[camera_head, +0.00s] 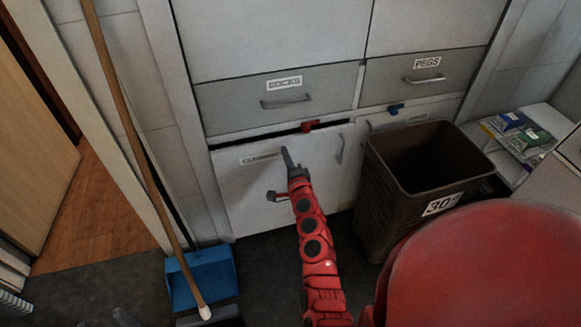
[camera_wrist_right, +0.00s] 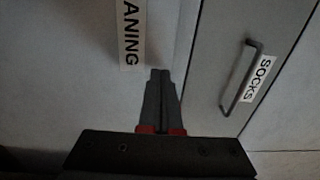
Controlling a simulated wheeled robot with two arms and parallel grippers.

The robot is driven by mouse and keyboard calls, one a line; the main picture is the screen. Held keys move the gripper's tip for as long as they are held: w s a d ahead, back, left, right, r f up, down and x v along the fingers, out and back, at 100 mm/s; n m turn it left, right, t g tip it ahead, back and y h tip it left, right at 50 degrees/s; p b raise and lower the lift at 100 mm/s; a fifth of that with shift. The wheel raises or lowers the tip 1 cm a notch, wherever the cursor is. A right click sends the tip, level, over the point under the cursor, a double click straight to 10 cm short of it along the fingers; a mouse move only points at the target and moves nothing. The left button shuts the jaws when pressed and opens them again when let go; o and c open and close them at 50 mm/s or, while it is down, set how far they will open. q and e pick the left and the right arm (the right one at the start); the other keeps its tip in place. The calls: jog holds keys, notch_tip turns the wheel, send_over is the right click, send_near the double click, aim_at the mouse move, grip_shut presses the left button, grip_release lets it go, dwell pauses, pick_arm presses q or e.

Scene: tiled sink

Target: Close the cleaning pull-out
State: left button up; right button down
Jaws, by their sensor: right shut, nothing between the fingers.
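The cleaning pull-out (camera_head: 240,193) is the white front low in the cabinet, with a label reading "CLEANING" partly covered by my gripper in the head view. A dark gap along its top edge shows it stands slightly open. A vertical handle (camera_head: 340,148) is near its right edge. My right gripper (camera_head: 287,157) is shut and empty, its tips in front of the pull-out's upper part, by the label. In the right wrist view the shut fingers (camera_wrist_right: 160,78) point along the front beside the "ANING" end of the label (camera_wrist_right: 131,33); contact cannot be told. My left gripper is not in view.
Above are the SOCKS drawer (camera_head: 330,92) and PEGS drawer (camera_head: 448,70), both shut. A red catch (camera_head: 310,126) sits above the pull-out. A dark bin (camera_head: 400,200) stands close on the right. A broom (camera_head: 128,125) and blue dustpan (camera_head: 215,268) are on the left.

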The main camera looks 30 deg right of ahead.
jog(key=shift+x, duration=1)
jog(key=shift+d, duration=0.1)
